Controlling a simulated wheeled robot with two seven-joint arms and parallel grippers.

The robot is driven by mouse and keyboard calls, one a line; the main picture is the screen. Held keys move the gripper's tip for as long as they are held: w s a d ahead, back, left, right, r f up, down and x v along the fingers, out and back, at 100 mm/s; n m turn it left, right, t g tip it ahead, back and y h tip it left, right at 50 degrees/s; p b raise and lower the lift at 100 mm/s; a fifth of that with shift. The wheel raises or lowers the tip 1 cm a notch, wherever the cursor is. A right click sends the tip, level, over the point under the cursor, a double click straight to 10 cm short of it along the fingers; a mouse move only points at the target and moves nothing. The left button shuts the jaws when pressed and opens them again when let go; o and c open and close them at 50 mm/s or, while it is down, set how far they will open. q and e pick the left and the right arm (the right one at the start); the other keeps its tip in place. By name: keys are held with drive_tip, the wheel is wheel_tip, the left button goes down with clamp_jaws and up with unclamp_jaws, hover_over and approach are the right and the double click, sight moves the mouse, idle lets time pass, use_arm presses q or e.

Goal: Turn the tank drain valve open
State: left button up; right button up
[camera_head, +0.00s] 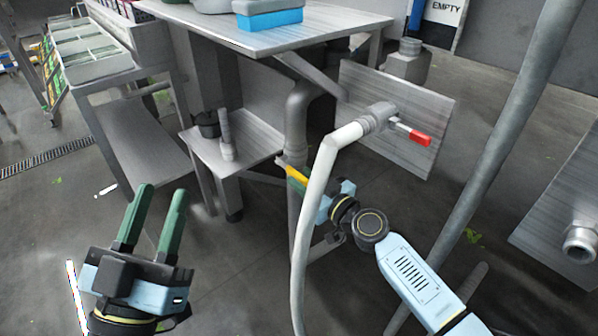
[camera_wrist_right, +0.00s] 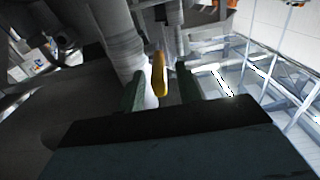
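A yellow lever handle (camera_head: 296,177) shows beside the grey drain pipe (camera_head: 297,122) under the steel table, partly hidden by the pale hose. In the right wrist view the yellow handle (camera_wrist_right: 159,72) stands between the two green fingers of my right gripper (camera_wrist_right: 160,90), with visible gaps on both sides. The right gripper is open around it; in the head view its fingers are mostly hidden behind the hose. My left gripper (camera_head: 162,194) is open and empty, pointing up over the floor at the lower left.
A pale hose (camera_head: 312,205) hangs in front of my right gripper from a red-handled tap (camera_head: 410,133) on a grey panel. A low stand (camera_head: 250,150) with a black pot is left of the pipe. A grey pole (camera_head: 505,130) rises at right.

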drive_tip(key=shift+w+a, duration=0.1)
drive_tip(key=shift+w, duration=0.05)
clamp_jaws()
idle(0.4)
